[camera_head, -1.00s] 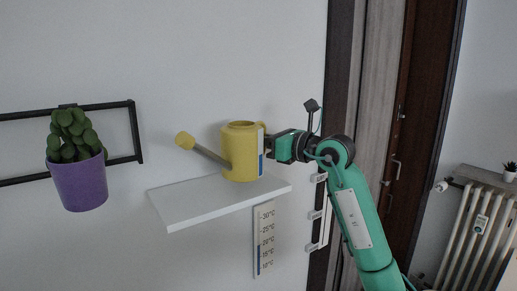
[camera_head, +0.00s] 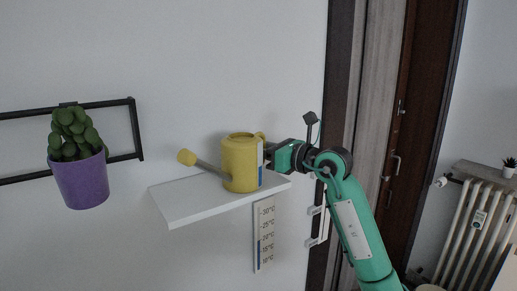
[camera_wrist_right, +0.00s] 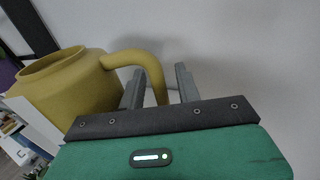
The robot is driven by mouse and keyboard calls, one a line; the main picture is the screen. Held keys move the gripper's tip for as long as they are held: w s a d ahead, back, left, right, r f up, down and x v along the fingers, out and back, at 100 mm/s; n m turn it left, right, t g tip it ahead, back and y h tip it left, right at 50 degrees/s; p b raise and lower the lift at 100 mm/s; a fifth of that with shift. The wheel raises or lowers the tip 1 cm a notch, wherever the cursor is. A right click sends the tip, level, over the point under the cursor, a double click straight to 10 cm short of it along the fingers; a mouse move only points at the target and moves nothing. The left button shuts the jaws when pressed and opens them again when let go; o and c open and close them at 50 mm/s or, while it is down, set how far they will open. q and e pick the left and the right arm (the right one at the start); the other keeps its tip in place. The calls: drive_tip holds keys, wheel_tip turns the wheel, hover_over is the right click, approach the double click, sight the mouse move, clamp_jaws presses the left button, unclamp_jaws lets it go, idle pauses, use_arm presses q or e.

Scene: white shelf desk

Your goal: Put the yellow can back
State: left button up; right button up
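The yellow can (camera_head: 240,165) is a watering can with a long spout pointing left. It looks upright over the right part of the white shelf (camera_head: 185,205); whether its base fully touches the shelf is hard to tell. In the right wrist view the can (camera_wrist_right: 75,85) shows its round opening and its curved handle (camera_wrist_right: 150,68). My right gripper (camera_wrist_right: 160,85) has its two fingers apart on either side of the handle, with a visible gap to the right finger. In the head view the gripper (camera_head: 270,155) reaches the handle from the right. My left gripper is out of view.
A purple pot (camera_head: 80,182) with a green plant hangs on a black wall frame (camera_head: 135,130) at the left. A thermometer strip (camera_head: 264,235) is below the shelf. The left part of the shelf is clear. A door and a radiator (camera_head: 475,225) are at the right.

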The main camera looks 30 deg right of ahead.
drive_tip(key=shift+r, duration=0.1)
drive_tip(key=shift+s+d, duration=0.15)
drive_tip(key=b+v, duration=0.6)
drive_tip(key=v, duration=0.5)
drive_tip(key=shift+s, duration=0.3)
drive_tip(key=shift+d, duration=0.1)
